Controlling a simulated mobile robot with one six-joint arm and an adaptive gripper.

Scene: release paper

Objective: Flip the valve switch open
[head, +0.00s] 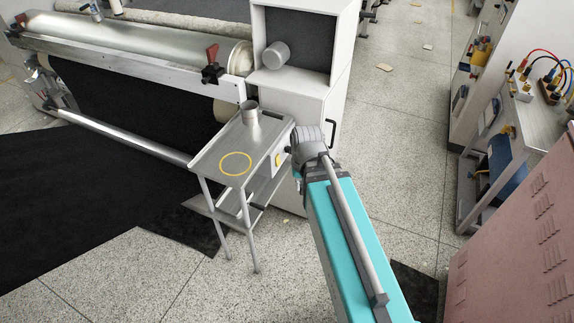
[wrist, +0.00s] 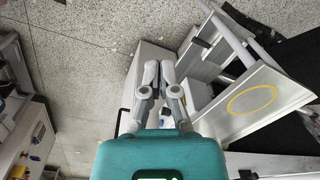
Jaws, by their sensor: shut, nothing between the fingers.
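A red-handled valve-like switch (head: 211,60) with a dark body sits at the right end of the long metal roller machine in the head view. A similar red handle (head: 21,20) shows at the machine's far left end. I cannot tell for certain which is the valve switch, or how far either lever is turned. My gripper (wrist: 158,66) is shut and empty in the wrist view. In the head view its fingers are mostly hidden by my arm, beside the right side of the small metal table, apart from both red handles.
The metal table (head: 214,160) has a yellow ring mark and a metal cup (head: 251,112) on it. A white cabinet (head: 292,92) stands behind, with a grey cylinder (head: 276,55) in its opening. A bench with cables (head: 541,80) is at right. Floor between is largely clear.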

